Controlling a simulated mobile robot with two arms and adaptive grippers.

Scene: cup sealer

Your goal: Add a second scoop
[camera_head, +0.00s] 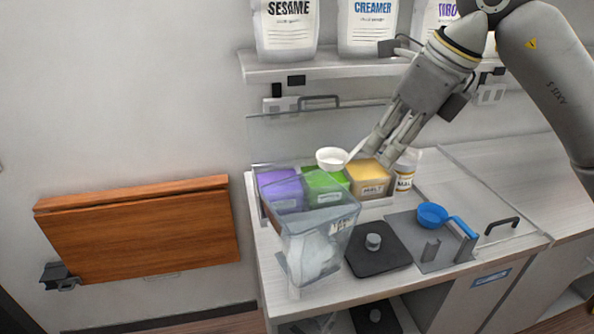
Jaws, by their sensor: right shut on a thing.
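My right gripper (382,146) comes in from the upper right and is shut on the handle of a white scoop (332,158). The scoop's bowl is above the back of the green tub (325,182); I cannot tell whether it holds powder. A purple tub (281,190) stands left of the green one, and a yellow-tan tub (371,180) with a label stands to its right. A large clear container (318,228) stands in front, partly covering the purple and green tubs; something pale shows through it. My left gripper is not in view.
A dark square lid with a knob (373,242) lies right of the clear container. A blue scoop (432,214) rests on a grey stand. A labelled bottle (404,172) stands behind. A shelf (335,66) holds powder bags above.

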